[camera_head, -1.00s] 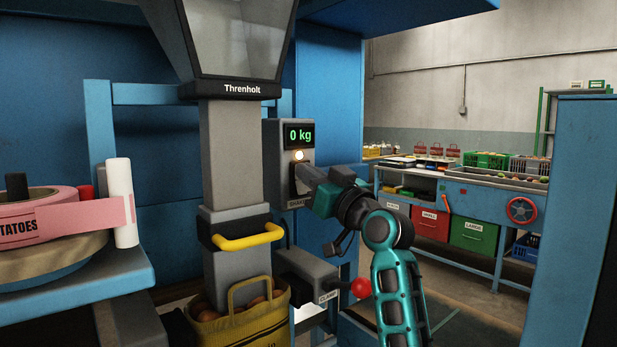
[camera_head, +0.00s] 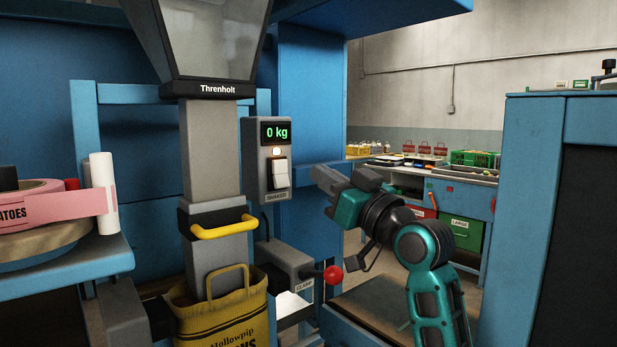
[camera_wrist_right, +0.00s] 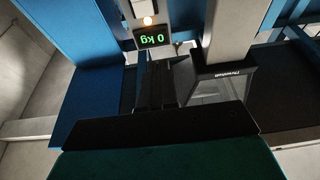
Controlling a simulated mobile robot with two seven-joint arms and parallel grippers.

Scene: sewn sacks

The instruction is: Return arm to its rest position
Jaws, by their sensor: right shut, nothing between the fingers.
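My right arm comes up from the lower right in the head view. Its gripper (camera_head: 326,182) is shut and empty, in the air to the right of the shaker box (camera_head: 253,160), with a visible gap to its white rocker switch (camera_head: 280,174). The lamp above the switch glows and the display (camera_head: 276,132) reads 0 kg. In the right wrist view the shut dark fingers (camera_wrist_right: 160,88) point toward the display and lamp. My left gripper is not in view.
A yellow sack (camera_head: 222,318) hangs around the grey spout under the yellow handle (camera_head: 222,229). The red clamp knob (camera_head: 333,275) is below my right gripper. A blue post (camera_head: 515,210) stands to the right. A shelf with pink tape (camera_head: 50,205) is at left.

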